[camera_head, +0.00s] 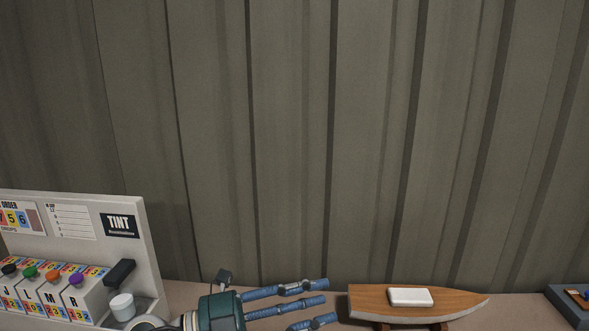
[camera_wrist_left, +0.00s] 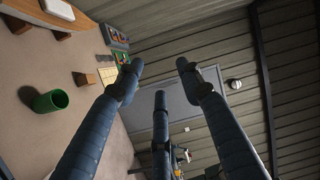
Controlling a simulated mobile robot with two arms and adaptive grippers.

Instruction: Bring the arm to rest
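My left gripper (camera_head: 327,300) is at the bottom edge of the head view, its blue fingers stretched to the right. The fingers are spread and nothing is between them. In the left wrist view the gripper (camera_wrist_left: 160,76) also shows open and empty, with three fingers apart. The fingertips end just left of a wooden boat hull (camera_head: 455,302), without visible contact in the head view. A white block (camera_head: 410,297) lies on top of the hull. My right gripper is in neither view.
A tint dispenser (camera_head: 150,250) with coloured knobs stands at the left, a white cup (camera_head: 122,306) at its side. A blue-grey tray (camera_head: 565,300) is at the right edge. The left wrist view shows a green cup (camera_wrist_left: 50,101) and a small wooden block (camera_wrist_left: 84,79). A corrugated wall (camera_head: 300,130) stands behind.

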